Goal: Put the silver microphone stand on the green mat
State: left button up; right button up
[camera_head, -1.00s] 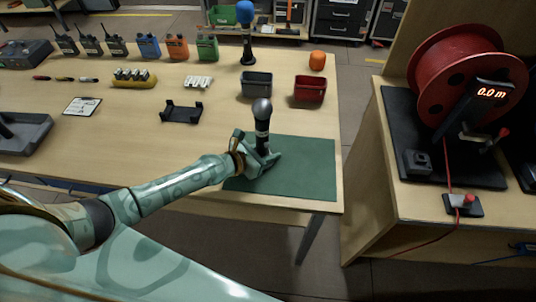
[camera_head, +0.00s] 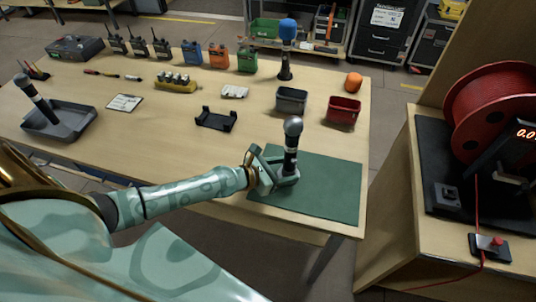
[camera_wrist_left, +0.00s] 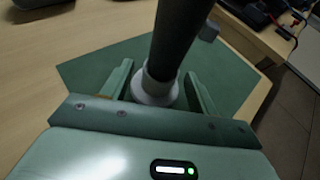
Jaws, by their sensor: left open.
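The microphone stand (camera_head: 291,158) has a black stem, a round silver head and a pale silver base. It stands upright at the left part of the green mat (camera_head: 330,195). My left gripper (camera_head: 285,179) is low at the stand, with its jaws open. In the left wrist view, the base (camera_wrist_left: 155,90) sits between the two spread fingers, with visible room beside it; the stem rises out of the top of the picture. The mat (camera_wrist_left: 98,68) lies beneath. My right gripper is not in view.
A blue-headed microphone (camera_head: 286,55), a grey bin (camera_head: 291,101) and a red bin (camera_head: 343,111) stand behind the mat. The mat's right part is clear.

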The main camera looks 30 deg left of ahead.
pick_arm(q)
jog(key=v, duration=0.7)
jog(key=shift+s+a+r, duration=0.1)
jog(key=shift+s, duration=0.25)
dwell(0.9)
